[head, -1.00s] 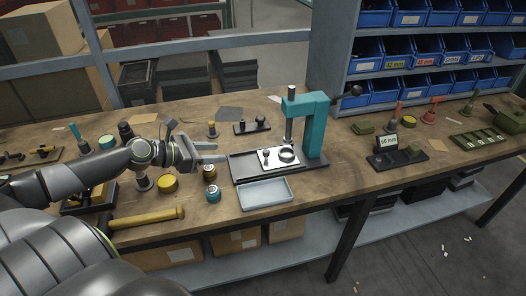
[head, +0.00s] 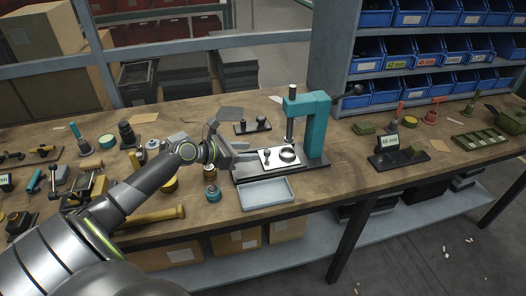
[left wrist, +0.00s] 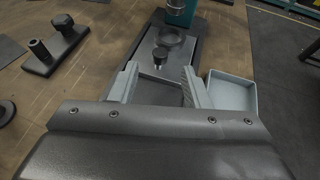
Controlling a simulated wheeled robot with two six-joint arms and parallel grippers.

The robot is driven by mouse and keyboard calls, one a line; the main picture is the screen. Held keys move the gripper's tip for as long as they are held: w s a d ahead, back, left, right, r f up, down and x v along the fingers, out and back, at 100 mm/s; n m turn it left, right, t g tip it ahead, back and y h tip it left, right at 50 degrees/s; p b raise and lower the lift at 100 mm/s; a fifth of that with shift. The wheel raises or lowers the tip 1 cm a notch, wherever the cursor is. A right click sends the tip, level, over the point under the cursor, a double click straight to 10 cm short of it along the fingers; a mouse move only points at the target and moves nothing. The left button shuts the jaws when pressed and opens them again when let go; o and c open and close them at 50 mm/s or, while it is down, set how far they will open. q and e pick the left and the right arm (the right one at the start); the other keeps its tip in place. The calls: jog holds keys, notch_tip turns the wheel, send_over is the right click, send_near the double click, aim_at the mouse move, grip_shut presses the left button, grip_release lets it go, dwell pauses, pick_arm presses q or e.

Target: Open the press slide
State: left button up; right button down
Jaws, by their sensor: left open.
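The teal press (head: 317,125) stands on a dark base at the middle of the bench. Its light slide plate (head: 278,165) carries a black knob and a dark ring (head: 288,154) beneath the ram. My left gripper (head: 248,155) is open at the left end of the slide, pointing towards the knob. In the left wrist view the black knob (left wrist: 160,58) stands just beyond the fingertips, centred between the two fingers and not gripped. The plate (left wrist: 163,72) runs away from the gripper, towards the press. My right gripper is not in view.
An empty grey tray (head: 267,193) lies in front of the press base, close to the right finger in the wrist view (left wrist: 232,93). A small dark stand with pegs (head: 252,127) lies behind the slide. Small jars (head: 212,192) and a yellow-handled tool (head: 150,217) lie near my left arm.

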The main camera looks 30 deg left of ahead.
aim_at(266, 151)
pick_arm(q)
jog(key=x, duration=0.6)
jog(key=shift+w+d+f, duration=0.1)
jog(key=shift+w+f, duration=0.05)
jog(key=shift+w, duration=0.05)
grip_shut()
